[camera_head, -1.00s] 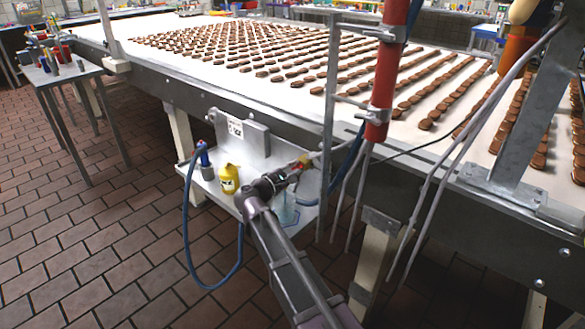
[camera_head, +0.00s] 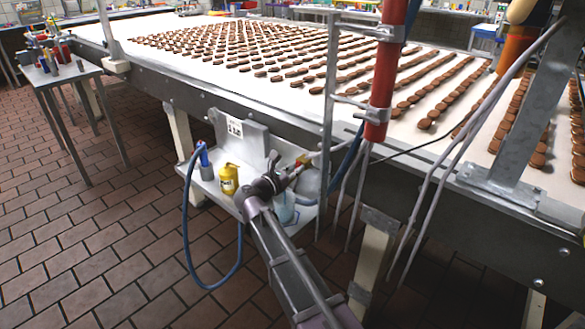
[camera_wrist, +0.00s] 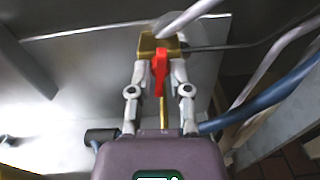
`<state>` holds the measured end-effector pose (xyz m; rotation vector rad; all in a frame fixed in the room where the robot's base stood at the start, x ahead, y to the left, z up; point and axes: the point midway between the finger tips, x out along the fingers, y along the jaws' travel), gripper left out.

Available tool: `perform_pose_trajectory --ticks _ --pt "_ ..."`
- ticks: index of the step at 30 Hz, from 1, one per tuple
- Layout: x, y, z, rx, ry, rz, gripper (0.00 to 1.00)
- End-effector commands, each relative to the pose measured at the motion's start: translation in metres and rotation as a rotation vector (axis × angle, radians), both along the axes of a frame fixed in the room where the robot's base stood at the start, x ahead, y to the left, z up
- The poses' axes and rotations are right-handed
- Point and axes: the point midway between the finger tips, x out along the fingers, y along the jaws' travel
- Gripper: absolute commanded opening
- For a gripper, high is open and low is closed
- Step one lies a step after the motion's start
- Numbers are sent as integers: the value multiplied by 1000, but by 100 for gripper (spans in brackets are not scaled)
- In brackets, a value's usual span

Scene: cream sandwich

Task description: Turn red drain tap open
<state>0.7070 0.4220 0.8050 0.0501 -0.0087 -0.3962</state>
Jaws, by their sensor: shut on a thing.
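The red tap handle (camera_wrist: 160,68) shows in the wrist view on a brass valve body (camera_wrist: 150,44). It points back toward my gripper, roughly in line with it. My gripper (camera_wrist: 160,75) has one finger on each side of the red handle and is shut on it. In the head view my gripper (camera_head: 287,178) reaches over the small metal shelf under the conveyor, at the tap. The tap there is small and mostly hidden by my gripper, with a bit of red (camera_head: 301,161) showing.
On the shelf (camera_head: 212,183) stand a yellow container (camera_head: 228,180) and a blue-topped item (camera_head: 203,158) with a blue hose. A clear container (camera_head: 284,208) is beside my gripper. A red vertical pipe (camera_head: 384,85) and grey cables hang to the right. The conveyor (camera_head: 230,65) carries rows of brown biscuits.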

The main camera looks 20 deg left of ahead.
Motion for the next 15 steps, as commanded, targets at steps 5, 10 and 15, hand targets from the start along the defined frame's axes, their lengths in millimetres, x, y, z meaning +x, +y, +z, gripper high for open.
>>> perform_pose_trajectory --ticks 5,10,15 --pt "2 2 2 -44 11 5 0" --pt "2 3 2 -47 12 6 0" --pt "2 3 2 -46 11 8 0"
